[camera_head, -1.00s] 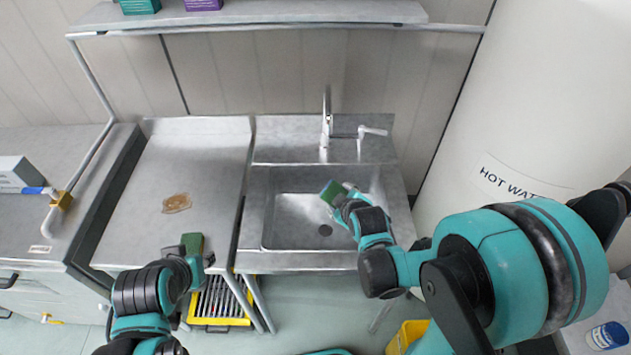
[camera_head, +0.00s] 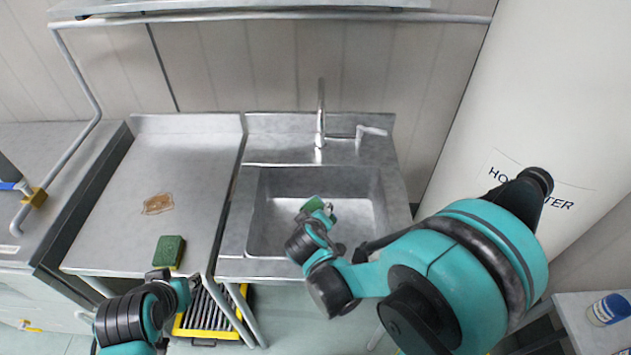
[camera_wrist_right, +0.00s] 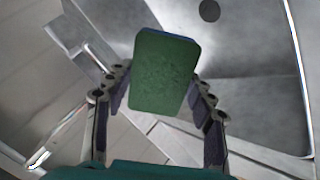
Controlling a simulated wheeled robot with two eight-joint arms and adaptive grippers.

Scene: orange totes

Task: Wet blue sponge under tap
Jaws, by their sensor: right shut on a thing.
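My right gripper (camera_head: 322,213) is shut on the blue sponge (camera_head: 313,204), over the sink basin (camera_head: 355,215). In the right wrist view, the sponge (camera_wrist_right: 166,72) shows a green face and a thin blue edge between the fingers (camera_wrist_right: 160,110). The tap (camera_head: 320,120) stands at the back of the sink, behind the sponge, with a lever (camera_head: 372,131) to its right. No water stream is visible. My left gripper (camera_head: 168,277) is at the front edge of the left counter, right against a second green sponge with a yellowish edge (camera_head: 169,252); its grip is unclear.
The left counter (camera_head: 190,165) is mostly clear, with a brown stain (camera_head: 158,203). A shelf (camera_head: 260,8) runs above. A white hot water tank (camera_head: 560,90) stands at the right. A blue-labelled tub (camera_head: 608,309) sits at the lower right.

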